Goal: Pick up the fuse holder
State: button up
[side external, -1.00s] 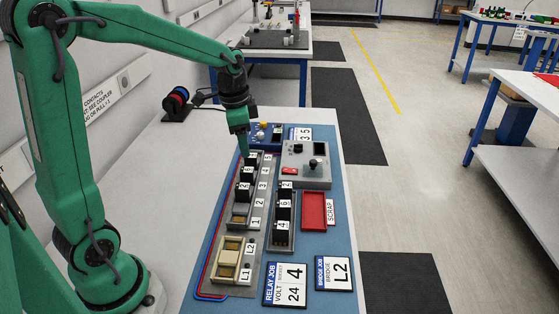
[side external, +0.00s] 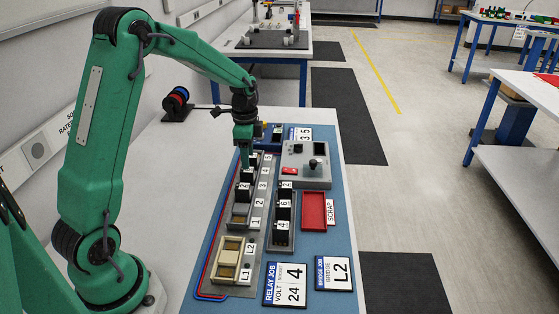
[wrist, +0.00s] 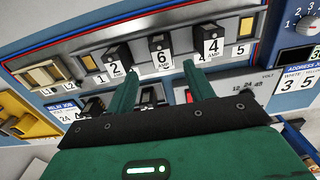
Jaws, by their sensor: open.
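Black fuse holders with number labels stand in a grey rail: in the wrist view one marked 2 (wrist: 117,55), one marked 6 (wrist: 160,52) and one marked 4 (wrist: 213,43). In the side view, the holder marked 2 (side external: 242,191) shows in the same rail. More black holders stand in a second, shorter rack (side external: 282,246). My gripper (side external: 246,163) is over the long rail, pointing down. In the wrist view its open, empty fingers (wrist: 163,66) are spread, with the holder marked 6 between and beyond their tips. Contact cannot be told.
A control box with a black knob (side external: 313,164) and a red scrap tray (side external: 314,211) lie right of the racks. A beige two-slot block (side external: 231,259) is at the near end. Job cards (side external: 285,284) lie in front on the blue mat.

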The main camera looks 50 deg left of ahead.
aim_at(249, 172)
jog(key=shift+f, duration=0.85)
jog(key=shift+w+a+f, duration=0.1)
jog(key=shift+a+f, duration=0.05)
jog(key=shift+f, duration=2.45)
jog(key=c, duration=1)
